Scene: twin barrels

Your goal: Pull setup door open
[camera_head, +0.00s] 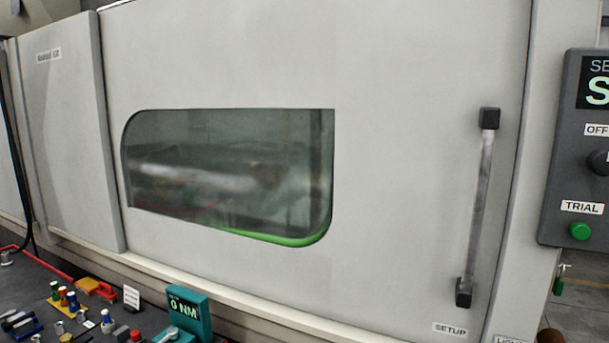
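The setup door (400,150) is a large light grey panel that fills most of the head view. It appears shut against the frame at its right. A dark window (230,175) with a green strip along its lower edge sits in its left half. A vertical metal bar handle (480,210) with black end mounts is near its right edge. A "SETUP" label (450,329) is below the handle. Neither of my grippers shows in this view, and nothing touches the handle.
A dark control panel (575,150) with a knob and a green button stands right of the door. A dark bench (40,290) at the lower left holds a teal torque display (188,311), small tools and coloured parts. The space before the handle is clear.

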